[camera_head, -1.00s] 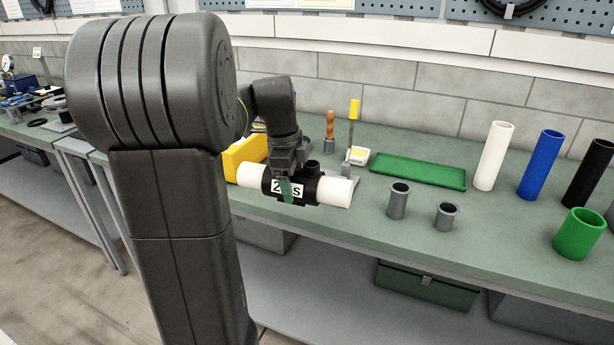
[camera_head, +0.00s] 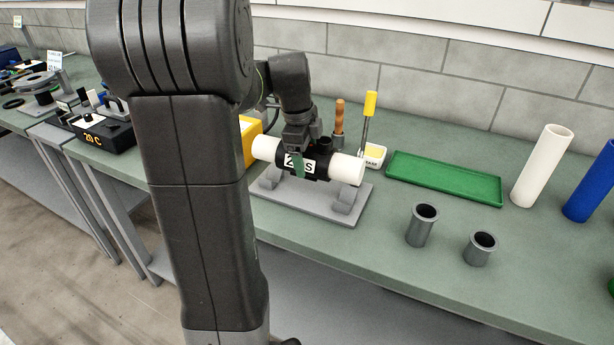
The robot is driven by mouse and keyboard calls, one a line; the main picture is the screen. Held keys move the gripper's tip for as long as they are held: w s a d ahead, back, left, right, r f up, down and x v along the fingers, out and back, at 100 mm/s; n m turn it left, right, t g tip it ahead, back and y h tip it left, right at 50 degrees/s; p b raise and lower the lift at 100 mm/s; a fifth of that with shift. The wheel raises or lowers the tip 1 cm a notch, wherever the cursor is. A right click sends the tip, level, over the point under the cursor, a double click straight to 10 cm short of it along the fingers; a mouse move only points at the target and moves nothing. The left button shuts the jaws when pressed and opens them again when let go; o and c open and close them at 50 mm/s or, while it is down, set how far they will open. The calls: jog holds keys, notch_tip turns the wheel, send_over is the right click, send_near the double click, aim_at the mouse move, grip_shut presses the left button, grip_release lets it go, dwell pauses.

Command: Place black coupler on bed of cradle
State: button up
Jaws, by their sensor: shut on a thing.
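The black coupler (camera_head: 322,167) has a white label and a white pipe (camera_head: 347,169) sticking out of each end. My gripper (camera_head: 299,160) is shut on the coupler near its middle, from above. The grey cradle (camera_head: 312,201) is a flat plate with a raised support near each end, standing on the green bench. The coupler and pipes lie level above the cradle in the picture. I cannot tell whether they touch it. The middle of the cradle's bed is partly hidden behind the coupler and pipes.
A yellow box (camera_head: 248,135) stands behind the left pipe. A green tray (camera_head: 443,178), a white tube (camera_head: 541,166) and two grey flanged cups (camera_head: 422,225) stand to the right. A wooden-handled tool (camera_head: 339,117) and a yellow-tipped brush (camera_head: 370,106) stand behind. The bench front beside the cradle is clear.

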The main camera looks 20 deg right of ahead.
jog(key=shift+f, duration=3.1)
jog(key=o, duration=1.5)
jog(key=r, duration=0.4)
jog(key=a+r, duration=0.1)
jog(key=r, duration=0.3)
jog(key=a+r, duration=0.1)
jog(key=r, duration=0.2)
jog(key=shift+s+r, duration=0.2)
jog(key=shift+r, duration=0.2)
